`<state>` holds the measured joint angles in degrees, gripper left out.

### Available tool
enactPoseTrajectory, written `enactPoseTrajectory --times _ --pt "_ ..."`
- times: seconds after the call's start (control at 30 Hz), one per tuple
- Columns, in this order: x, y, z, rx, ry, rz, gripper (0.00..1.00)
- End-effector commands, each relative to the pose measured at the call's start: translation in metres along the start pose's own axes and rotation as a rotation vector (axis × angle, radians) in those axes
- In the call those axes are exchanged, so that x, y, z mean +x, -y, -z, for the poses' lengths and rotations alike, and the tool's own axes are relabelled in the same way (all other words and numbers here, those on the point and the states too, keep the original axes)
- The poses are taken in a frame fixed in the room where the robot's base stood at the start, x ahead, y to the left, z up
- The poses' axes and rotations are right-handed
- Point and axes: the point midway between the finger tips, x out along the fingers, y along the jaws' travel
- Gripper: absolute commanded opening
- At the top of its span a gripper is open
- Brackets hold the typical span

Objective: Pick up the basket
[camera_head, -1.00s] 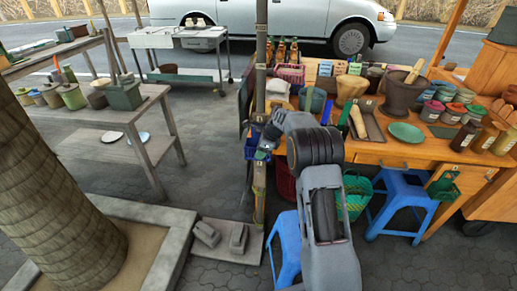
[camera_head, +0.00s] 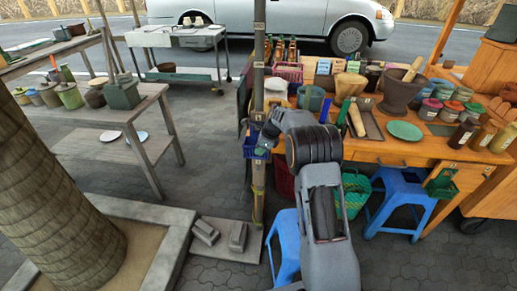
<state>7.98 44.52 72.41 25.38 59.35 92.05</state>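A small blue basket (camera_head: 249,152) hangs at the side of the wooden post, left of the stall table. My gripper (camera_head: 264,143) is at the basket's right side, in front of the post. The wrist and arm hide its fingers, so I cannot tell whether it touches or holds the basket. Other baskets show: a pink one (camera_head: 289,70) on the table holding bottles, a red one (camera_head: 284,182) under the table, and a green one (camera_head: 355,192) on the ground behind my arm.
The wooden stall table (camera_head: 395,152) is crowded with jars, bowls and a mortar (camera_head: 402,92). Blue stools (camera_head: 402,188) stand in front, one close beside my arm. A tree trunk (camera_head: 55,195) and low kerb are at left.

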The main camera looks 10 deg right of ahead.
Motion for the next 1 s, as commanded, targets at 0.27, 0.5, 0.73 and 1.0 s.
enactPoseTrajectory --times 0.27,0.5,0.73,1.0 --pt "-0.015 -0.015 -0.007 -0.001 0.001 0.002 0.0" --pt "-0.033 -0.05 -0.014 -0.002 0.001 0.002 0.0" --pt "-0.052 -0.09 -0.022 -0.002 0.001 0.002 0.0" --pt "-0.068 -0.123 -0.028 -0.002 0.001 0.002 0.0"
